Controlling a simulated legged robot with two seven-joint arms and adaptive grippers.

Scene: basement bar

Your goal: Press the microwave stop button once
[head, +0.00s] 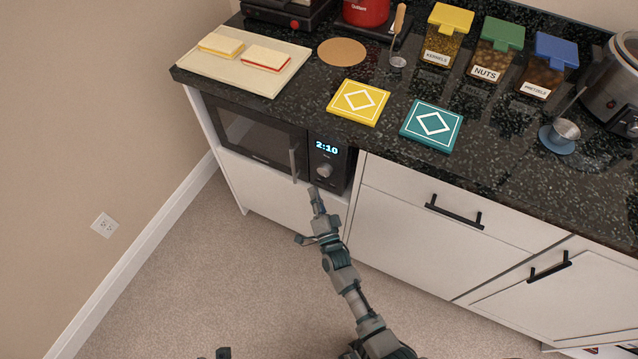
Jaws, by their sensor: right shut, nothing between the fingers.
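The black microwave (252,138) sits in an open bay under the counter, its door shut and its handle (293,163) upright. Its control panel (341,166) on the right has a lit display (326,147) reading 2:10 and a round knob (324,171). The stop button is too small to make out; the lower left of the panel is close behind my gripper. My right gripper (315,191) is shut and empty, pointing up at the panel's lower edge. I cannot tell whether it touches. A small dark part of my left gripper (216,353) shows at the bottom edge.
White drawers with black handles (454,212) are right of the microwave. On the dark counter (310,112) above are a board with sandwiches (221,46), yellow (358,102) and teal (432,125) tiles, and lidded jars (495,49). Open carpet (190,290) lies in front.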

